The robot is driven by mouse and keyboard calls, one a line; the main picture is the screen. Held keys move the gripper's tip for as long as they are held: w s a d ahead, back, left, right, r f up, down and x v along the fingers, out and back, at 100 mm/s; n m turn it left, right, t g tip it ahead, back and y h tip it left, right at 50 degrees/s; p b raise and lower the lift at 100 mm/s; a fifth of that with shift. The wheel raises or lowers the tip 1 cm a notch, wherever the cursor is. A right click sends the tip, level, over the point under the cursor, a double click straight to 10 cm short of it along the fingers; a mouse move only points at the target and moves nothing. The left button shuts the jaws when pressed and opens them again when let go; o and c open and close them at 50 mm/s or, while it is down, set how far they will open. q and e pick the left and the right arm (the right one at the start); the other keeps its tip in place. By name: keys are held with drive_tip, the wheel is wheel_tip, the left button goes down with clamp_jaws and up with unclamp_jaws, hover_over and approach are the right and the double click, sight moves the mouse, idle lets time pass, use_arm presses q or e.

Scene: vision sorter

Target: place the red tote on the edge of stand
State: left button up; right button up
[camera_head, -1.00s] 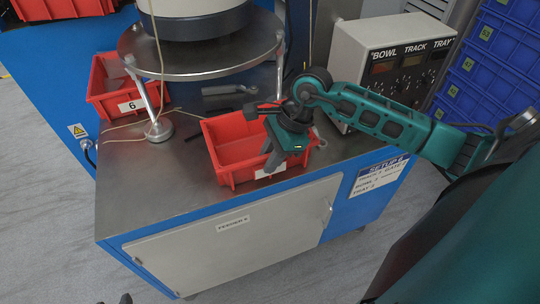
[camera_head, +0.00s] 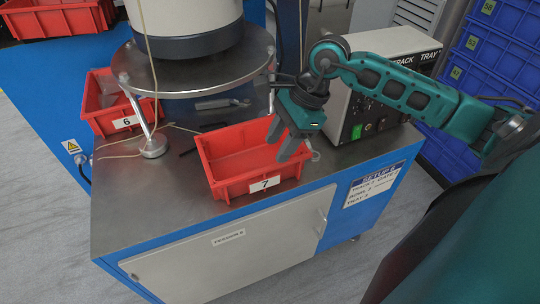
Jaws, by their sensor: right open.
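A red tote (camera_head: 222,178) labelled 7 sits upright on the metal top of the stand (camera_head: 146,213), close to its front edge. It looks empty. My right gripper (camera_head: 286,142) is open, with its fingers pointing down at the tote's right side. The fingers overlap the tote's right rim in the picture; I cannot tell whether they touch it. The right end of the tote is partly hidden behind the gripper. My left gripper is not in view.
Another red tote (camera_head: 124,124) labelled 6 sits at the stand's left. A round raised platform (camera_head: 195,75) on metal legs carries a white bowl unit. A grey control box (camera_head: 375,58) stands behind my right arm. Blue crates (camera_head: 497,50) are stacked at the right.

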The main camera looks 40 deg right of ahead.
drive_tip(key=shift+v, duration=1.5)
